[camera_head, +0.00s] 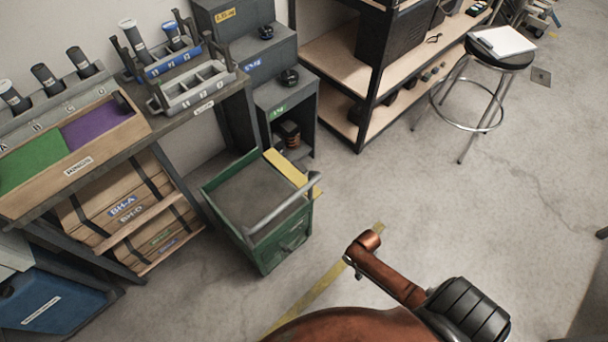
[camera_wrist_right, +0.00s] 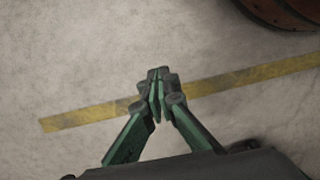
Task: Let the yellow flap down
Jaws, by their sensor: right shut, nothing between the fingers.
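The yellow flap (camera_head: 287,170) shows as a narrow yellow strip along the far right edge of the green cart (camera_head: 279,252). Its hinge and exact tilt are too small to tell. A grey bar handle (camera_head: 282,208) crosses the cart's near right side. My right gripper (camera_head: 351,266) is small and partly hidden under my orange wrist, to the right of the cart and apart from it. In the wrist view its green and black fingers (camera_wrist_right: 157,100) meet at the tips with nothing between them, above bare floor. My left gripper is out of view.
A workbench with a green and purple tray (camera_head: 103,128) stands on the left. Grey cabinets (camera_head: 262,60) stand behind the cart, with a wooden shelf rack (camera_head: 336,68) beside them. A stool (camera_head: 499,55) is at the back right. The floor right of the cart is clear, with a yellow line (camera_head: 318,291).

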